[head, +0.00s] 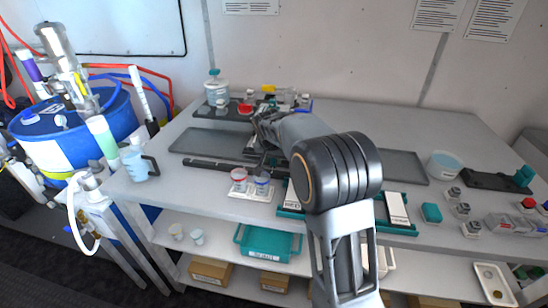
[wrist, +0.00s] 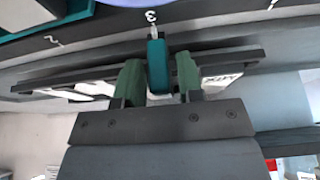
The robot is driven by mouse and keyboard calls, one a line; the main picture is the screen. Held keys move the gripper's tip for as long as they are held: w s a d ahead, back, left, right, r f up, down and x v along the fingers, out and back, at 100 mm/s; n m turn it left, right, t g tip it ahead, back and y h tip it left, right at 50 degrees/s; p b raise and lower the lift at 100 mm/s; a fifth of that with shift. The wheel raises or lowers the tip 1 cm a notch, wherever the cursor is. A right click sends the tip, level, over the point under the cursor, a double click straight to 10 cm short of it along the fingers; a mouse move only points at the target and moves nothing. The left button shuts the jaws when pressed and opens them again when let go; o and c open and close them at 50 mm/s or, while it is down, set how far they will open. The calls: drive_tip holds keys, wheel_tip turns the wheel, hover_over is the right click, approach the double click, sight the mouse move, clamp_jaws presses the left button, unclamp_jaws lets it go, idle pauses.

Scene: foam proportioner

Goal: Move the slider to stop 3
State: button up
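In the wrist view, the teal slider (wrist: 157,66) stands upright with its pale tip just below the label 3 (wrist: 151,16) on a dark curved strip. The two green finger pads of my gripper (wrist: 158,82) are on either side of it. A narrow gap shows between the slider and the right pad; the left pad is very close to it, and contact there is unclear. The gripper appears open around the slider. In the head view my gripper (head: 262,142) is over the middle of the bench, and my arm hides the slider.
Label 2 (wrist: 54,40) is to the left on the strip. On the bench (head: 140,191) are a cup (head: 137,160), red and blue lidded pots (head: 239,177), a white bowl (head: 444,165) and dark trays (head: 210,143). A blue barrel (head: 70,135) stands left.

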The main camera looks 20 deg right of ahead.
drive_tip(key=shift+o, duration=0.8)
drive_tip(key=v, duration=1.3)
drive_tip(key=shift+r, duration=0.35)
drive_tip(key=shift+s+a, duration=0.1)
drive_tip(key=s+a+f+n+y+p, duration=0.1)
drive_tip(key=s+f+n, duration=0.2)
drive_tip(key=s, duration=0.9)
drive_tip(key=s+a+f+n+y+p, duration=0.1)
drive_tip(key=s+f+n+p, duration=0.1)
drive_tip(key=s, duration=1)
drive_tip(key=shift+f+n, duration=0.6)
drive_tip(key=shift+f, duration=0.65)
